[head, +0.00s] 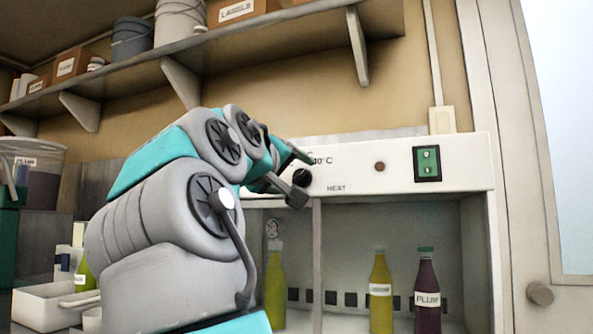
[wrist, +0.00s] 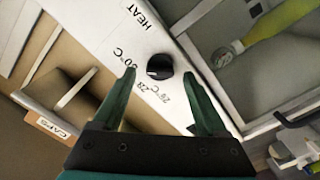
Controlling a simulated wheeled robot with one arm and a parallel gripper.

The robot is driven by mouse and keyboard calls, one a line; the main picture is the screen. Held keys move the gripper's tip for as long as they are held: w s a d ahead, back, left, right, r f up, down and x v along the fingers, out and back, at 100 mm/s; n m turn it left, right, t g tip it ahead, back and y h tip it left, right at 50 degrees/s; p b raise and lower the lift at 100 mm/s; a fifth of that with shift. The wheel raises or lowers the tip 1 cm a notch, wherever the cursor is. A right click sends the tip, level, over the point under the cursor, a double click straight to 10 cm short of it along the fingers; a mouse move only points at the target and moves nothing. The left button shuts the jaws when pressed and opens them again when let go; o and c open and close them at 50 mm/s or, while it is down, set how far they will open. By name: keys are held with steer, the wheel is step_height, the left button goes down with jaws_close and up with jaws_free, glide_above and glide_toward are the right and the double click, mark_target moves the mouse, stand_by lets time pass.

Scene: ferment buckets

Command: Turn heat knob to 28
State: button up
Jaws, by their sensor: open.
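The black heat knob (head: 302,178) is on the white panel (head: 345,176) above the cabinet, with "HEAT" printed below it. It also shows in the wrist view (wrist: 159,67). My gripper (wrist: 160,75) is open, with one finger on each side of the knob; I cannot tell whether either finger touches it. In the head view my gripper (head: 294,174) is at the panel and covers part of the knob's surroundings. The dial marks in the wrist view are partly hidden by a finger, and I cannot read the knob's setting.
A green switch (head: 427,163) and a brown round lamp (head: 379,167) are on the panel right of the knob. Below, a yellow bottle (head: 381,292) and a dark plum bottle (head: 427,298) stand in the open cabinet. A shelf (head: 250,40) runs above my arm.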

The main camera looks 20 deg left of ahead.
steer(key=shift+w, duration=0.3)
jaws_close()
stand_by(0.5)
